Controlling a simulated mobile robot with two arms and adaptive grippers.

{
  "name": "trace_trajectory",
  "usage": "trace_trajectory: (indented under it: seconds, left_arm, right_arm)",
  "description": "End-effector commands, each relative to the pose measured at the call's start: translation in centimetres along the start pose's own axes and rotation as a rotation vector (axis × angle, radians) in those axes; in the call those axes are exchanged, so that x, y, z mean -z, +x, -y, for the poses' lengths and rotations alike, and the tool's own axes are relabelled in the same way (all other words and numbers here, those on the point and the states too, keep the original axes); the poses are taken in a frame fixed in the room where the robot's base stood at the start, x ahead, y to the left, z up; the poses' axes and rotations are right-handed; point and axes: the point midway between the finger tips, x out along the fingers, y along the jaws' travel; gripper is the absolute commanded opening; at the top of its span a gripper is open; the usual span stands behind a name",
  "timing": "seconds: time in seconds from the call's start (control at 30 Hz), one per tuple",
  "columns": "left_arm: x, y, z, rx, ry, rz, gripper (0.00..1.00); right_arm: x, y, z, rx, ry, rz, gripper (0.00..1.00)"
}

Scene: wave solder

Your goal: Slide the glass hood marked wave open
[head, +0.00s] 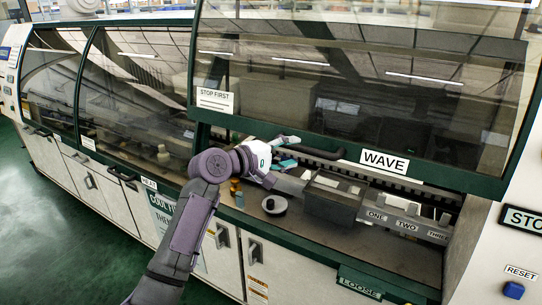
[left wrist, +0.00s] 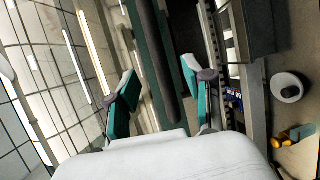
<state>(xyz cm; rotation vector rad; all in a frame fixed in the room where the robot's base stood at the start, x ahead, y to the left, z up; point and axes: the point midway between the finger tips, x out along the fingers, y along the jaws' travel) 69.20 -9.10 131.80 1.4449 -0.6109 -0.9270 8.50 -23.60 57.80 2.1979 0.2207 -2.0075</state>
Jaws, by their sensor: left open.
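The glass hood marked WAVE (head: 360,90) is a large dark pane in a green frame at the right of the head view. Its lower edge stands above the machine's deck, leaving a gap below. A dark bar handle (head: 312,153) runs along that edge, left of the WAVE label (head: 398,163). My left gripper (head: 286,152) is open at the handle's left end. In the left wrist view its teal-padded fingers (left wrist: 160,72) stand apart on either side of the dark handle bar (left wrist: 168,60); I cannot tell whether they touch it. My right gripper is not in view.
Slots marked ONE, TWO, THREE lie right. A STOP FIRST label (head: 215,100) is on the hood's left. Closed glass hoods stand further left.

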Motion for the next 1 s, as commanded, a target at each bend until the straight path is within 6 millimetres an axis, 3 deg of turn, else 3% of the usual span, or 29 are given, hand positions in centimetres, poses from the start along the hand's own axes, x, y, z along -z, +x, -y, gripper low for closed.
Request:
trace_trajectory:
  seconds: [0.1, 0.3, 0.77, 0.87, 0.97, 1.0]
  left_arm:
    - [0.1, -2.6, 0.0, -0.001, 0.002, -0.002, 0.52]
    - [0.0, -5.5, 0.0, -0.001, 0.001, -0.001, 0.52]
    - [0.0, -6.5, 0.0, 0.000, -0.001, 0.000, 0.52]
    - [0.5, -6.3, 1.3, 0.011, -0.003, -0.012, 0.52]
    - [2.0, -5.7, 5.1, 0.046, -0.005, -0.052, 0.52]
    - [2.8, -5.5, 7.5, 0.069, -0.004, -0.074, 0.52]
  right_arm:
    - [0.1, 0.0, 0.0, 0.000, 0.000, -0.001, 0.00]
    - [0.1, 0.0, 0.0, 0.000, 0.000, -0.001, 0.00]
    - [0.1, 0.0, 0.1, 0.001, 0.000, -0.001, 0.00]
    - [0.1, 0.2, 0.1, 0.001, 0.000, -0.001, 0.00]
    - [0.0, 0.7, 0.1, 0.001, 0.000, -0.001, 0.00]
    - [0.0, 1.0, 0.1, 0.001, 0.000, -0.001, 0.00]
